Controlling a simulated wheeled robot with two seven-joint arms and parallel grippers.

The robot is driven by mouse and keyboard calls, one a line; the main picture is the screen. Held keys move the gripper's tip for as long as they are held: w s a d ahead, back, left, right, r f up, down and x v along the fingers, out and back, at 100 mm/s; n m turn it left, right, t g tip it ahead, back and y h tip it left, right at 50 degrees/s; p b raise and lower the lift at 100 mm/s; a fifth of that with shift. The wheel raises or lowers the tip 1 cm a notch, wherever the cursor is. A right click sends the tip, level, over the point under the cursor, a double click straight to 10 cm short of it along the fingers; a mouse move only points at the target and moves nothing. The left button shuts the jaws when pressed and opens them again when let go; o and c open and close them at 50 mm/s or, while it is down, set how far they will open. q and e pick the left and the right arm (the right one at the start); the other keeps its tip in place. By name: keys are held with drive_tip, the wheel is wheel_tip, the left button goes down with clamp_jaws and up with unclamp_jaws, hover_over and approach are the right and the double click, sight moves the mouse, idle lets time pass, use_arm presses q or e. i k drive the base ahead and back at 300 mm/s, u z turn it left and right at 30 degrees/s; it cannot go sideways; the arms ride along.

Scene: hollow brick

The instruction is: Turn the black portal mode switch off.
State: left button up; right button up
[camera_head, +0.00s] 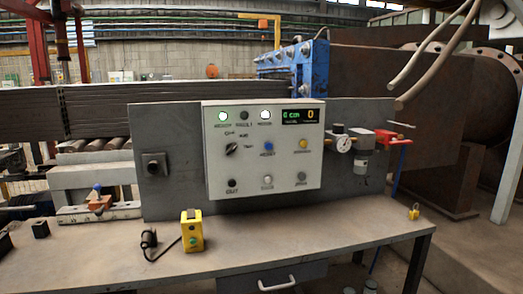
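A white control panel (264,192) stands upright on a grey plate at the back of the table. A black rotary switch (231,149) sits on the panel's left part, with small labels around it that are too small to read surely. Its knob appears tilted, but its exact setting cannot be told. Another black switch (154,165) in a square housing is on the grey plate left of the panel. I cannot tell from labels which one is the portal mode switch. Neither of my grippers is in view.
A yellow box (192,231) and a black cabled device (149,240) stand on the table (300,243). The table's front right is clear.

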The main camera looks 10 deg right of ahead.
sight(230, 148)
drive_tip(key=u, duration=0.35)
drive_tip(key=i, duration=1.1)
drive_tip(key=u, duration=0.1)
